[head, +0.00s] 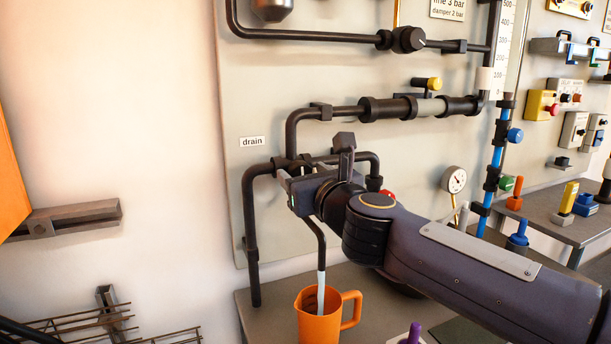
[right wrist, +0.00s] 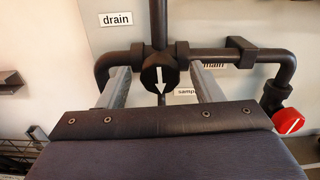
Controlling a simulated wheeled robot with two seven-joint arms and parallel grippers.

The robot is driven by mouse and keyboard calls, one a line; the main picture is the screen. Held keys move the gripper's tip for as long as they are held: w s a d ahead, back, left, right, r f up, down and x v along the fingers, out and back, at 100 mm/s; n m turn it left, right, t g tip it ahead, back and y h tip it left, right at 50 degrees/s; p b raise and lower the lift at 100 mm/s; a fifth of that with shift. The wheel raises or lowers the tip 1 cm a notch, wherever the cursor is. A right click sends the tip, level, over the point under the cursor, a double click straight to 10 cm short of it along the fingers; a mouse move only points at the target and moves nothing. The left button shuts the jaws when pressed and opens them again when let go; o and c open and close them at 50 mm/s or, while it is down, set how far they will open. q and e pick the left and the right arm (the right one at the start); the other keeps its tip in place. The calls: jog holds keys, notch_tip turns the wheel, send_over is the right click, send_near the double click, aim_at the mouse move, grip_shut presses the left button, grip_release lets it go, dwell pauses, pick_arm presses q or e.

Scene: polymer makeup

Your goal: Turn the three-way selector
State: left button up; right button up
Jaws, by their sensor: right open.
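The three-way selector (right wrist: 161,78) is a dark round knob with a white arrow pointing down, seen in the right wrist view. Dark pipes meet there, beside the signs drain (right wrist: 122,19), sample (right wrist: 187,92) and main (right wrist: 214,65); the last two are partly covered. My right gripper (right wrist: 161,88) is open, with one finger on each side of the knob; whether they touch it I cannot tell. In the head view my right gripper (head: 299,188) hides most of the selector. A pale stream (head: 321,277) runs from the spout into an orange jug (head: 318,325). My left gripper is out of view.
A red knob (right wrist: 289,121) sits on the pipe to the right of the selector. A wire rack (head: 95,325) is at the lower left.

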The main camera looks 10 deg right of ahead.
jog(key=c, duration=0.9)
jog(key=shift+c, duration=0.2)
jog(key=shift+n, duration=0.3)
jog(key=n+p, duration=0.1)
jog(key=n, duration=0.2)
jog(key=shift+a+p, duration=0.1)
jog(key=shift+p, duration=0.2)
jog(key=n+p, duration=0.1)
jog(key=n, duration=0.4)
jog(key=shift+p, duration=0.35)
jog(key=n+p, duration=0.2)
jog(key=n, duration=0.3)
jog(key=shift+a+f, duration=0.1)
jog(key=shift+f+n+p, duration=0.15)
jog(key=shift+n+p, duration=0.5)
jog(key=shift+n, duration=1.25)
